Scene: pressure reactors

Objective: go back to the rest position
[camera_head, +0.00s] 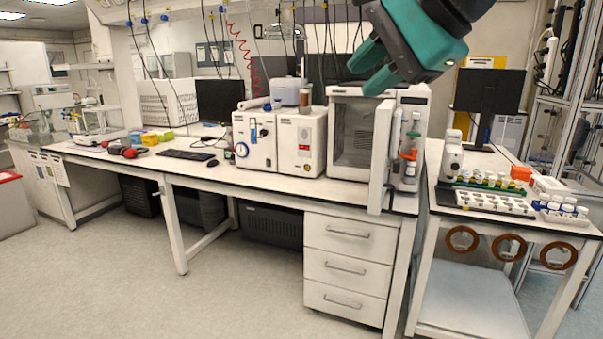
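My gripper (361,76) is teal and hangs at the top of the view, pointing down and to the left. Its two fingers are apart with nothing seen between them. It appears in front of the top of a white cabinet-like device (353,135), whose white door (381,150) stands open toward me. I cannot tell how far the gripper is from this device. My arm runs out of view at the top.
A long white bench (290,187) carries white instruments (280,140), a keyboard (187,155) and a monitor (219,102). The right table (470,162) holds vial racks (495,201) and another monitor (489,92). Floor (240,290) in front is clear.

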